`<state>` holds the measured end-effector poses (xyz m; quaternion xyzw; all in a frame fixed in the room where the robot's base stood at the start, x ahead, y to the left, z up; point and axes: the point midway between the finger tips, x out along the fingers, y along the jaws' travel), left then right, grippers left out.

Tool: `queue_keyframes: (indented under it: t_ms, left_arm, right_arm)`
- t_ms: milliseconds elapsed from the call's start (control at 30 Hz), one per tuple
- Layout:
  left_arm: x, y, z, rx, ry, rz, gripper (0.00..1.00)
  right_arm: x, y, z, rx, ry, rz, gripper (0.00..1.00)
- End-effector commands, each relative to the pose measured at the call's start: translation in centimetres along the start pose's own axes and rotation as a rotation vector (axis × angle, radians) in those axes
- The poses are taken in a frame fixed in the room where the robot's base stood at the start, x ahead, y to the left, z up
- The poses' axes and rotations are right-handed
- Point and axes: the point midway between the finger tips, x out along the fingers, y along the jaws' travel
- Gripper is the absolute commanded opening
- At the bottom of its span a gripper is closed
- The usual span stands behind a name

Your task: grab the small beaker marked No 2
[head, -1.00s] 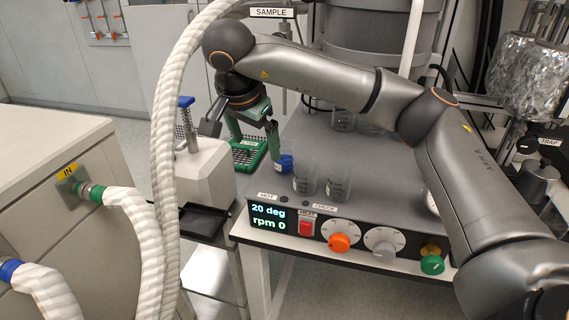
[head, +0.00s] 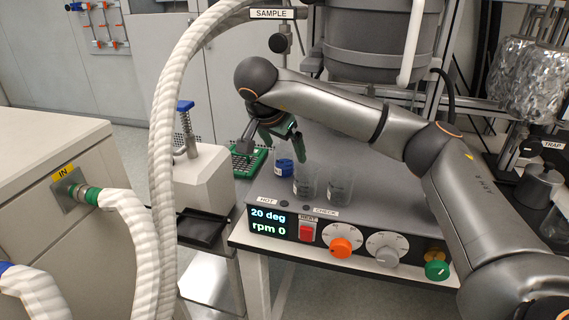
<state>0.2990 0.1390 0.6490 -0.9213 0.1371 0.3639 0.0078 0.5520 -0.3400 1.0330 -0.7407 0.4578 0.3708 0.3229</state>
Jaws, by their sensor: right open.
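Two small clear glass beakers stand upright side by side on the front of the grey bench top, a left beaker (head: 306,184) and a right beaker (head: 340,185). Their markings are too small to read, so I cannot tell which is No 2. My right gripper (head: 282,146), with green fingers, is open and empty, tilted downward. It is above and behind the left beaker, apart from it in the picture. My left gripper is not in view.
A blue-capped bottle (head: 284,166) stands just left of the beakers, close below my gripper. A green rack (head: 249,160) lies further left. The control panel (head: 330,238) is in front. A large grey vessel (head: 375,45) stands behind; thick white hoses run at left.

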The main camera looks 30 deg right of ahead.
Motion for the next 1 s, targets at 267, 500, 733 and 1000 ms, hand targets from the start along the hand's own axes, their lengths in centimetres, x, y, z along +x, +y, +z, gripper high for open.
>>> queue_keyframes:
  t_ms: [267,500,733,1000]
  left_arm:
    - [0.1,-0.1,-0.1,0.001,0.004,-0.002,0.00]
    - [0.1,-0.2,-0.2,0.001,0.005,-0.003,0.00]
    - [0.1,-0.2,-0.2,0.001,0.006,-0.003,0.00]
    - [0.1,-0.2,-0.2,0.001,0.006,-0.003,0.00]
  right_arm:
    - [2.4,0.0,0.0,0.000,0.000,0.000,0.98]
    - [2.3,0.0,0.0,0.001,-0.001,-0.001,0.89]
    - [2.3,0.0,0.0,0.001,-0.001,-0.001,0.63]
    - [2.3,0.0,0.0,0.000,-0.001,-0.001,0.33]
